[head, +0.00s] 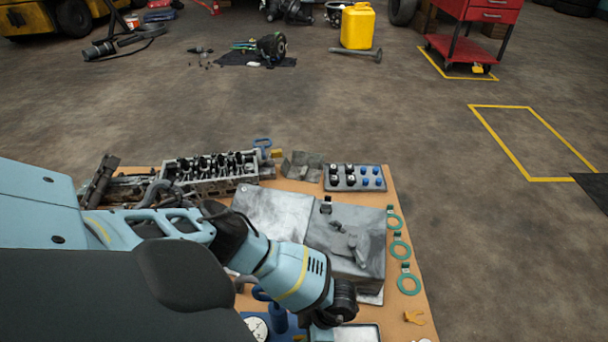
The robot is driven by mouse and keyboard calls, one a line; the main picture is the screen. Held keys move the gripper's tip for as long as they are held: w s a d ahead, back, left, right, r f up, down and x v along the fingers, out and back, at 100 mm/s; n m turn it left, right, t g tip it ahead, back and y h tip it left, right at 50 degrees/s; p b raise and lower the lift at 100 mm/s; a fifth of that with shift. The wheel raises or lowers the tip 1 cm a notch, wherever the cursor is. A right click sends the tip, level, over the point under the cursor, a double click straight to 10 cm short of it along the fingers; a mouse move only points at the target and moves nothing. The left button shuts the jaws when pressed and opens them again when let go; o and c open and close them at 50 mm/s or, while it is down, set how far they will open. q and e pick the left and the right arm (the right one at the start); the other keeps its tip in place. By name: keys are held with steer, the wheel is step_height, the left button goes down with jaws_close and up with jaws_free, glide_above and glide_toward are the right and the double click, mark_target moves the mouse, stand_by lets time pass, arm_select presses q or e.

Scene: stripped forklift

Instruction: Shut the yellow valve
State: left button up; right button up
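I cannot pick out the yellow valve for certain. A small yellow piece (277,153) sits beside a blue looped part at the back of the wooden table (390,190), by the engine head. My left arm reaches in from the left, low over the table, ending in a dark part (343,299) near the front middle. Its fingertips are not clear, so I cannot tell whether the gripper is open. My arm hides much of the table's left and front. My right gripper is not in view.
A grey engine head (210,171), a tray of knobs (354,178), a grey metal box (345,245) and green rings (401,249) crowd the table. A yellow canister (357,26) and a red cart (470,35) stand beyond. The floor between is mostly clear.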

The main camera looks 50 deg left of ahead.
mark_target(300, 338)
arm_select(q)
steer(key=shift+b+x, duration=0.3)
steer(key=shift+x, duration=0.7)
steer(key=shift+f, duration=0.2)
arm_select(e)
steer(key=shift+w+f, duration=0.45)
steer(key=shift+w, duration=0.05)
arm_select(q)
steer(key=c, duration=0.6)
jaws_close()
steer(key=shift+m, duration=0.3)
steer(key=shift+s+m, duration=0.1)
steer(key=shift+m, duration=0.3)
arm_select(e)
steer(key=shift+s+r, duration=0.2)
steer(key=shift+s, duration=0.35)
